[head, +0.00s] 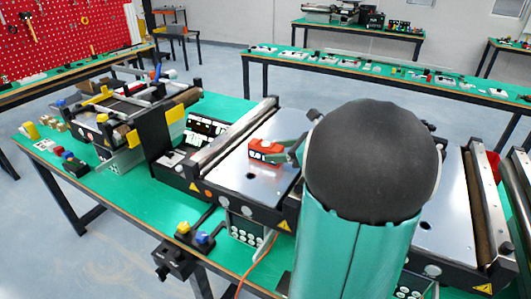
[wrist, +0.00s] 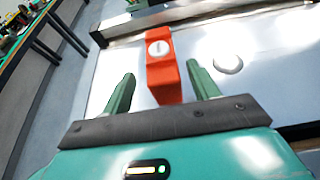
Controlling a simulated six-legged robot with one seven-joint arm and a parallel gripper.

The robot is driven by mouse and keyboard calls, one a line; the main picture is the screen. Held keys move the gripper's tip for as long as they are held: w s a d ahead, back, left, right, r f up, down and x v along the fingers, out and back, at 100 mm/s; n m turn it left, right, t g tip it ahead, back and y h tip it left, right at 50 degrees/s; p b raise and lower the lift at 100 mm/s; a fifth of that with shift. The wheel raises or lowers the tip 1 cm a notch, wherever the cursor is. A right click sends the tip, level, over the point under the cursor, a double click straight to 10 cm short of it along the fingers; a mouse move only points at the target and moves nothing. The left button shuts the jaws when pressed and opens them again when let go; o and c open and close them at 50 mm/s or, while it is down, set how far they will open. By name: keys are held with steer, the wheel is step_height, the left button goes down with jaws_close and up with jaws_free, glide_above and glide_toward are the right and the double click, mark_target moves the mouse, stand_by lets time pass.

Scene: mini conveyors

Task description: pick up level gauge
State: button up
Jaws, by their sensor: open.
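The level gauge is an orange-red block with a white round face (wrist: 161,62), lying on a shiny metal conveyor plate. It also shows in the head view (head: 266,152), near the middle of the plate. My gripper (wrist: 160,77) is open, with a green finger on each side of the block's near end in the wrist view. There are gaps between the fingers and the block, and nothing is held. How far the fingertips are above the plate is hard to tell. In the head view my arm hides most of the gripper.
The metal plate (head: 235,172) has a round hole or disc (wrist: 228,63) right of the block in the wrist view. A raised roller bar (head: 232,135) edges the plate. A black control box with coloured knobs (head: 185,247) stands at the green table's front edge.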

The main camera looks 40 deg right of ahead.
mark_target(266, 149)
steer(key=x, duration=0.5)
steer(key=shift+w+d+r, duration=0.1)
steer(key=shift+w+d, duration=0.05)
jaws_close()
steer(key=shift+r, duration=0.15)
